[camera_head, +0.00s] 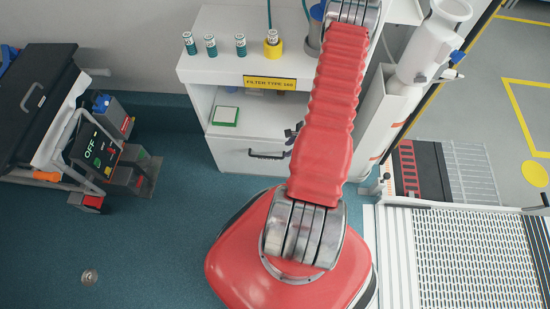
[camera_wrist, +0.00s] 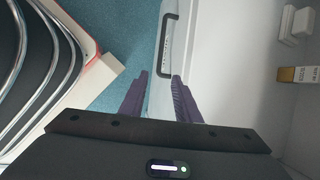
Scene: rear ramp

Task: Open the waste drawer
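The waste drawer (camera_head: 232,158) is the white lower front of the white cabinet in the head view, with a dark bar handle (camera_head: 268,155). It looks shut. In the wrist view the dark handle (camera_wrist: 170,42) stands on the pale drawer front (camera_wrist: 182,28), beyond the fingertips. My gripper (camera_wrist: 159,75) is open and empty, its two dark purple fingers apart and pointing toward the drawer front. The fingers do not hold the handle. In the head view my red arm hides most of the gripper; only a small dark part shows just above the handle's right end.
The cabinet top holds several small vials (camera_head: 210,45) and a yellow cup (camera_head: 273,45). A green-edged white block (camera_head: 225,116) lies on the shelf. A black machine with an OFF panel (camera_head: 95,150) stands left. A grated ramp (camera_head: 470,255) is right.

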